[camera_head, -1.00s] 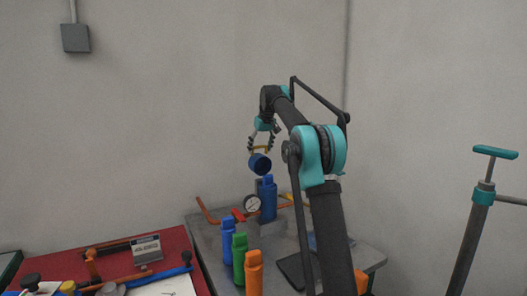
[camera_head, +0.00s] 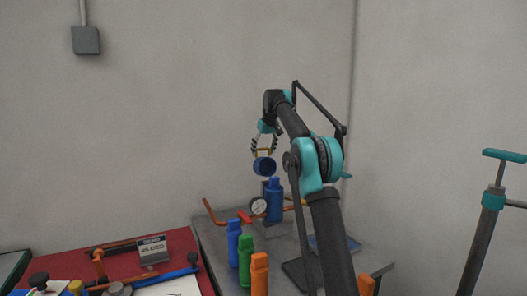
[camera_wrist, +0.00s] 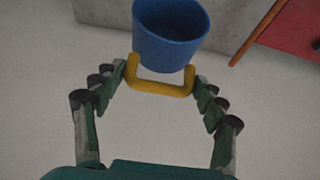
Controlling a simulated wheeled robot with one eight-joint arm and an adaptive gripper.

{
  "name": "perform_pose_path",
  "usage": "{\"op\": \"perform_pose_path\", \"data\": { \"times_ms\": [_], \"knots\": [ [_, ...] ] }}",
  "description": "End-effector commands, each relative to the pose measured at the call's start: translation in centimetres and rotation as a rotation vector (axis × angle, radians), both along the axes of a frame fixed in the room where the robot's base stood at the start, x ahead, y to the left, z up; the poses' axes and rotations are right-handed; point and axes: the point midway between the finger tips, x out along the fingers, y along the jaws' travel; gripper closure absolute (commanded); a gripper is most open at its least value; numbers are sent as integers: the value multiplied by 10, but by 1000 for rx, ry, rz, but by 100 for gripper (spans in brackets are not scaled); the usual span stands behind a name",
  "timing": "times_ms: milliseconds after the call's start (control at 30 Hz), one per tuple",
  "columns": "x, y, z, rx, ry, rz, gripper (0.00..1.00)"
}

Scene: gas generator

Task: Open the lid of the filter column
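The lid, a blue cup-shaped cap (camera_head: 264,167) with a yellow handle, hangs in the air from my gripper (camera_head: 264,146). In the wrist view the blue lid (camera_wrist: 170,35) is beyond the yellow handle (camera_wrist: 160,90). The fingertips of my gripper (camera_wrist: 161,76) press on both sides of the handle, so it is shut on it. The lid is tilted, its dark hollow side showing in the head view. The blue filter column (camera_head: 274,205) stands upright on the grey table just below and slightly right of the lid; the lid appears clear of it.
A pressure gauge (camera_head: 258,206) and orange pipes (camera_head: 217,215) are beside the column. Blue (camera_head: 233,242), green (camera_head: 245,262) and orange (camera_head: 259,275) bottles stand in front on the grey table (camera_head: 210,240). A red table (camera_head: 185,243) with tools is at left; a pump (camera_head: 484,225) stands at right.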

Motion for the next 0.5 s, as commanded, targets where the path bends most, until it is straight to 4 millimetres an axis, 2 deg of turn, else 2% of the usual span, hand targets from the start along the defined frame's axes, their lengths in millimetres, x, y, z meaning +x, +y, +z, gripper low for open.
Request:
{"op": "perform_pose_path", "data": {
  "times_ms": [67,367,500],
  "knots": [
    [1,-3,0,-2,-4,-3,21],
    [0,-1,2,-1,0,-1,21],
    [-5,-3,14,-1,0,-1,21]
  ]
}}
